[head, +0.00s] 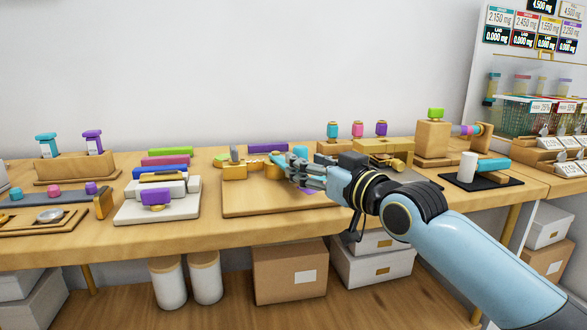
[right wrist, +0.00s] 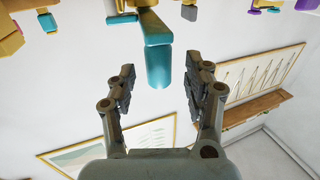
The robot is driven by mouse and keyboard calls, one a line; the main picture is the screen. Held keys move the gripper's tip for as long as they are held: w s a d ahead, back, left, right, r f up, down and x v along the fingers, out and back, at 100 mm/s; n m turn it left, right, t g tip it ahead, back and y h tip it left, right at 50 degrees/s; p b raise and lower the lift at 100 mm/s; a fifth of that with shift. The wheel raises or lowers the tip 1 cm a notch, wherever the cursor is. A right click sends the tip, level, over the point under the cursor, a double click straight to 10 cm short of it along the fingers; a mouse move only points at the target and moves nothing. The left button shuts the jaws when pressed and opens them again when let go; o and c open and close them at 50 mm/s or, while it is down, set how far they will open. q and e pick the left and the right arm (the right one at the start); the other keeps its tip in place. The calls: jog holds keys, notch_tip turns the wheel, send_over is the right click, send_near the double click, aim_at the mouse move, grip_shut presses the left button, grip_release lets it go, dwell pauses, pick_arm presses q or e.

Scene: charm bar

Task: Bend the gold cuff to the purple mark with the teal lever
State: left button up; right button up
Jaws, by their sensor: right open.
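The teal lever (head: 276,157) is partly hidden by my right gripper (head: 293,171) in the head view. In the right wrist view the lever's rounded end (right wrist: 159,68) hangs between the open fingers of my right gripper (right wrist: 159,78), with a gap to each finger. A gold piece (head: 262,175), which may be the cuff, sits beside the yellow block (head: 234,172) on the wooden board (head: 240,206). A purple patch (head: 308,191), perhaps the mark, shows on the board below the gripper. The cuff's exact shape is too small to tell. My left gripper is not in view.
Left of the board stands a white tray (head: 135,215) with coloured bars. A gold and wooden fixture (head: 380,150) stands behind my right wrist. A black mat (head: 490,181) with a white cylinder (head: 467,167) lies to the right.

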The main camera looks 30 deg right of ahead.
jog(key=shift+w+a, duration=0.15)
jog(key=shift+w, duration=0.7)
jog(key=shift+w+a, duration=0.1)
jog(key=shift+w, duration=0.7)
jog(key=shift+r, duration=0.1)
jog(key=shift+c, duration=0.2)
grip_shut()
jog(key=shift+w+a, duration=0.1)
